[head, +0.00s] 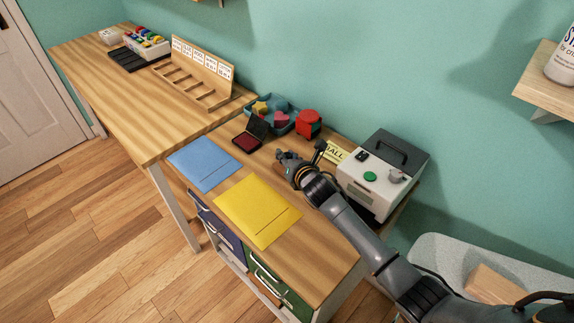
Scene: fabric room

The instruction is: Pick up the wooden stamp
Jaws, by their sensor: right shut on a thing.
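My right gripper (284,159) is low over the wooden desk (318,262), to the right of the dark red ink pad (248,139). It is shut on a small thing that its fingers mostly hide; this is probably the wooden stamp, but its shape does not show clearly. I cannot tell whether the held thing touches the desk. My left gripper is not in view.
A blue sheet (205,168) and a yellow envelope (258,209) lie in front. A blue tray (272,121) of shapes, a red container (308,123) and a yellow sign (334,151) stand behind. A white-and-grey box (370,186) is close on the right.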

